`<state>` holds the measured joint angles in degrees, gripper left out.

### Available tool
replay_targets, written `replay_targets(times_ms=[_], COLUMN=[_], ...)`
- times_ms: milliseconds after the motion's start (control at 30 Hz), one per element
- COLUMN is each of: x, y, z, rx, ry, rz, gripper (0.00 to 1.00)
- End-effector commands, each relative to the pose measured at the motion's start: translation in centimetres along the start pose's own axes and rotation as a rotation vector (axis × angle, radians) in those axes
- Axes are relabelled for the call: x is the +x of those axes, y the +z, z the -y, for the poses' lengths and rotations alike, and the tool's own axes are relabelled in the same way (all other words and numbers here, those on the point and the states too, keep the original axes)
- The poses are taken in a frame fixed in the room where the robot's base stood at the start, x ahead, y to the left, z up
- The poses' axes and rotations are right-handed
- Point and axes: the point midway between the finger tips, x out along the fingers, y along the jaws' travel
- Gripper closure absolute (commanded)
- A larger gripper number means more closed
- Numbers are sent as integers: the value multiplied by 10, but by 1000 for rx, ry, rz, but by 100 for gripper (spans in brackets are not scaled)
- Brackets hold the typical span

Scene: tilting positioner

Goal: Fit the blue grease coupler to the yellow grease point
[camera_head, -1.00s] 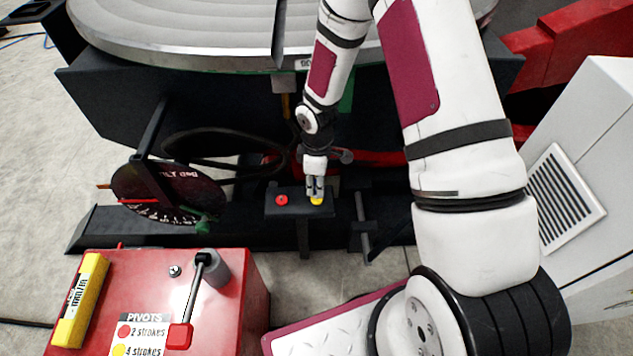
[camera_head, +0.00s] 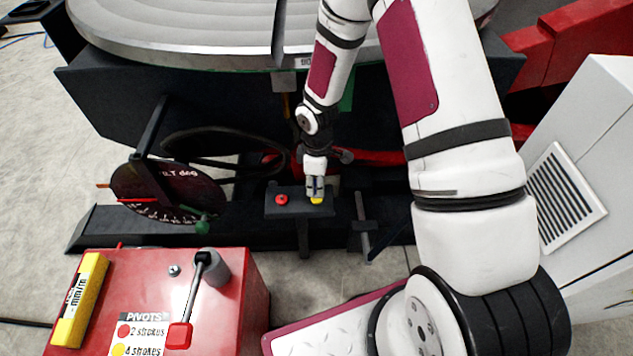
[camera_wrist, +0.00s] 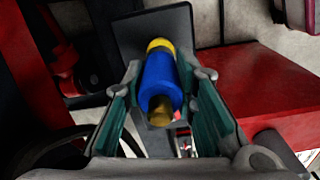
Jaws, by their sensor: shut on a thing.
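The blue grease coupler (camera_wrist: 160,76) is between the fingers of my gripper (camera_wrist: 165,95) in the wrist view, with a brass end toward the camera. My gripper is shut on it. The yellow grease point (camera_wrist: 160,44) shows at the coupler's far end, in line with it; whether the coupler is seated on it I cannot tell. In the head view my gripper (camera_head: 316,190) is directly over the yellow grease point (camera_head: 316,200) on a dark block (camera_head: 299,207). The coupler is hidden there by my fingers.
A red grease point (camera_head: 281,199) sits left of the yellow one on the same block. A red box (camera_head: 225,310) with a lever (camera_head: 190,300) and a strokes label stands in front. A tilt dial (camera_head: 168,192) is at the left, and the round table (camera_head: 180,40) is behind.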

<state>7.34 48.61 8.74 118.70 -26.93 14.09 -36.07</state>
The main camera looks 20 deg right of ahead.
Motion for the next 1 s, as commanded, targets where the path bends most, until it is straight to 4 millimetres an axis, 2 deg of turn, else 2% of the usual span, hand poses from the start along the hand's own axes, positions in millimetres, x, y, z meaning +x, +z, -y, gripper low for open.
replay_targets(times_ms=[767,800,867,900,1000], x=[18,17,17,17,17], y=[0,0,0,0,0], z=[0,0,0,0,1], rx=[0,0,0,0,-1], ry=[0,0,0,0,-1], rz=[1,0,0,1,1], gripper=[100,68,54,51,51])
